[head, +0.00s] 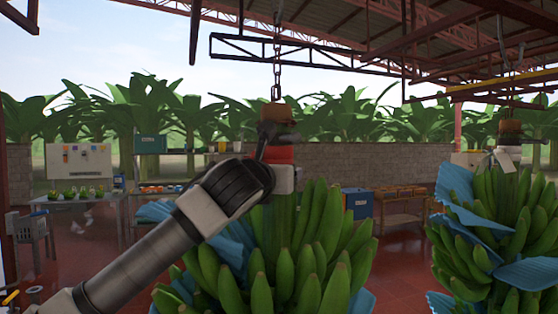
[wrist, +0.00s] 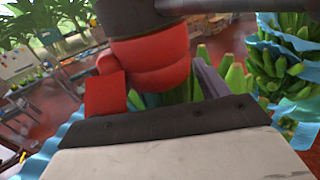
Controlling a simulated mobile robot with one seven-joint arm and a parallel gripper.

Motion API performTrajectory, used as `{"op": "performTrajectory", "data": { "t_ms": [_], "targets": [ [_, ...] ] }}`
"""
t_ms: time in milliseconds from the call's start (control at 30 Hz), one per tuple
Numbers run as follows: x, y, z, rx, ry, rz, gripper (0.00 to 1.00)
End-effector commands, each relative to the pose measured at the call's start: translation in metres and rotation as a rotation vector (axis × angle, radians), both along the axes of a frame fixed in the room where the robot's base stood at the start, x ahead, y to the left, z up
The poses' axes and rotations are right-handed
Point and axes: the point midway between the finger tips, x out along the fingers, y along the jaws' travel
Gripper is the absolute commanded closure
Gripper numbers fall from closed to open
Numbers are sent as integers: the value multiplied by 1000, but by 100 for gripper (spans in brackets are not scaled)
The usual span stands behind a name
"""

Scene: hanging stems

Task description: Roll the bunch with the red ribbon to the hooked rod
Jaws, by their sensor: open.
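The bunch with the red ribbon (head: 305,235) hangs by a chain (head: 277,75) in the middle of the head view, its green bananas partly wrapped in blue sheet. The red ribbon (head: 279,154) circles its stem just below the brown top (head: 275,113). In the wrist view the ribbon (wrist: 150,65) is large and close, with a loose red flap at its left. My gripper (head: 272,142) is open at the stem, at ribbon height. Its dark jaw part spans the lower wrist view; I cannot tell whether it touches the stem. I cannot pick out the hooked rod.
A second bunch (head: 500,225) with a white ribbon (head: 507,158) hangs close on the right. A dark overhead truss (head: 310,57) runs above. Tables stand behind, one with a blue bin (head: 358,203) beside it. Red floor shows between bunches and tables.

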Motion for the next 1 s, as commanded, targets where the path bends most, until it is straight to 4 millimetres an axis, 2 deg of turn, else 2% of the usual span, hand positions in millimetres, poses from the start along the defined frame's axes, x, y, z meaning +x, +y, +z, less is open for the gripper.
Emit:
{"op": "performTrajectory", "data": {
  "t_ms": [100, 200, 567, 667, 1000],
  "targets": [
    [17, -5, 3, -2, 2, -1, 27],
    [25, -8, 2, -1, 0, -1, 27],
    [31, -9, -1, 0, 0, 0, 27],
    [31, -9, -1, 0, 0, 0, 37],
    [30, -9, 0, 0, 0, 0, 82]
  ]
}}
